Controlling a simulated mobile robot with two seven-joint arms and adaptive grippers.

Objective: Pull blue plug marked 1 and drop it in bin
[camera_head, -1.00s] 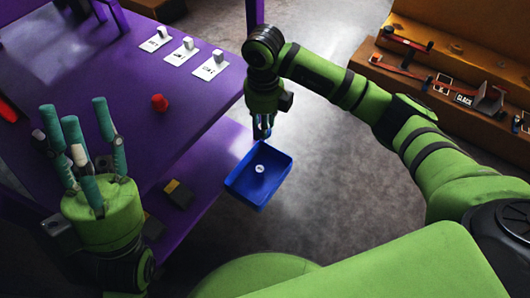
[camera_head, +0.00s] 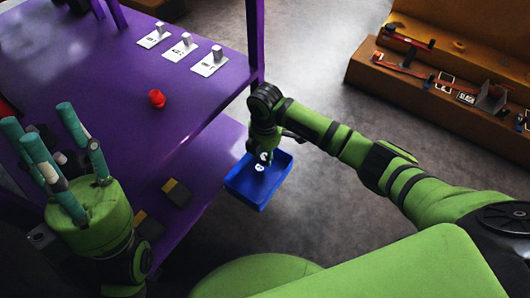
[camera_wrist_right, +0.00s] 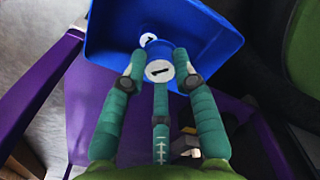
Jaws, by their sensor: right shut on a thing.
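A blue plug (camera_wrist_right: 160,71) with a white face marked 1 sits between the fingertips of my right gripper (camera_wrist_right: 160,75), which is shut on it. In the head view my right gripper (camera_head: 262,155) hangs over the blue bin (camera_head: 245,194), its fingers largely hidden. The wrist view shows the bin (camera_wrist_right: 110,30) just beyond the plug. A white round piece (camera_wrist_right: 148,39) with a dark mark lies inside the bin. My left gripper (camera_head: 55,125) is at the left with its fingers spread, holding nothing.
The bin is beside the purple shelf unit (camera_head: 120,70). On its top are a red knob (camera_head: 157,98) and several white label plates with pale blocks (camera_head: 209,62). A yellow-and-dark block (camera_head: 176,193) lies on the lower shelf. An orange-brown bench (camera_head: 430,85) stands at the right.

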